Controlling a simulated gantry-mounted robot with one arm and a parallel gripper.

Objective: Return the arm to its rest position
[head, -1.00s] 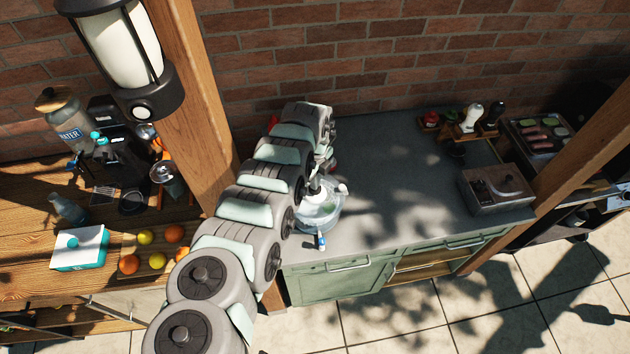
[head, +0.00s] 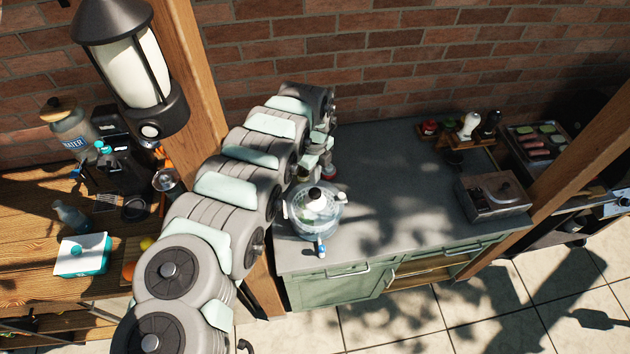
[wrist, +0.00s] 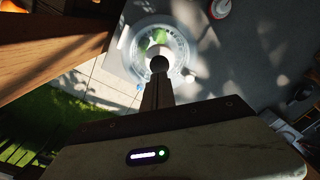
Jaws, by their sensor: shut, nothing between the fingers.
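My arm reaches from the bottom left over the left side of the grey counter (head: 385,190) in the head view. My gripper (wrist: 158,82) shows in the wrist view with its fingers together and nothing between them. In the head view the fingers are mostly hidden behind the arm. A clear round bowl-like container (head: 330,222) with a white top and a dark knob (head: 315,193) stands on the counter. In the wrist view the container (wrist: 180,75) lies below the fingertips, with green contents visible inside. The fingertips appear just beside the knob in the picture; the height gap cannot be judged.
A lantern (head: 140,75) hangs by a wooden post (head: 190,80) at the left. A dispenser and a tissue box (head: 83,256) stand on the wooden table. A lidded box (head: 492,195) and shakers (head: 468,125) stand at the counter's right. The counter's middle is clear.

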